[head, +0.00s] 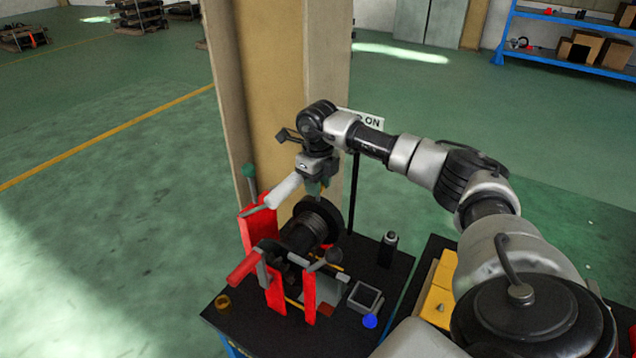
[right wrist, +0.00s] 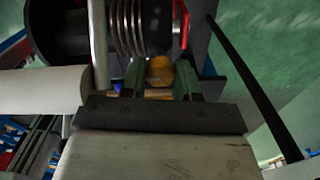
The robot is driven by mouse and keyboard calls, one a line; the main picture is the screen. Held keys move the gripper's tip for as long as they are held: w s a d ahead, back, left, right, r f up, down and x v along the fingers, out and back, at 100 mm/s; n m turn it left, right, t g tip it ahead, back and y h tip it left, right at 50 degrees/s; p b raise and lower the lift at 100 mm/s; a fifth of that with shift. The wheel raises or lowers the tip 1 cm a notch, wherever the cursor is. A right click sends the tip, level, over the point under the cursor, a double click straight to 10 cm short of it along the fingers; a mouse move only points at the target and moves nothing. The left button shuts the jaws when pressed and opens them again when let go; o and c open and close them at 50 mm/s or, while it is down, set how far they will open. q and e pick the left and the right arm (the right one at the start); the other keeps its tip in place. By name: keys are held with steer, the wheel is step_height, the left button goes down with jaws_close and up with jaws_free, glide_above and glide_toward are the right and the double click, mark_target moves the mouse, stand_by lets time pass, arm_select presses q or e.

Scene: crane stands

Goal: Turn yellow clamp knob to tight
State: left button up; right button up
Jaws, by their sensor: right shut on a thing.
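My right gripper (head: 315,190) reaches down over the winch, just above the black drum (head: 332,210) with its wound coils. In the right wrist view its two green fingers (right wrist: 160,85) are shut on a yellow-orange knob (right wrist: 160,69), the yellow clamp knob. The knob sits close beside the coils (right wrist: 126,28). In the head view the knob is hidden behind the gripper, and which way it is turned cannot be told. My left gripper is not in view.
Red upright plates (head: 258,228) and a red-gripped crank (head: 243,268) stand on the black table (head: 250,330). A pale handle (head: 285,190) lies close to my gripper. A dark cylinder (head: 388,252), blue ball (head: 370,321) and brass ring (head: 222,302) are nearby. A beige pillar (head: 275,80) rises behind.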

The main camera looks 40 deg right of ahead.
steer(key=shift+w+d+r+m, duration=0.1)
steer(key=shift+r+m, duration=0.15)
steer(key=shift+m, duration=0.05)
steer(key=o, duration=0.9)
steer(key=shift+f, duration=0.1)
step_height(320, 180, up, 11)
steer(key=shift+f+b, duration=0.1)
steer(key=shift+b, duration=1)
steer(key=shift+f, duration=0.1)
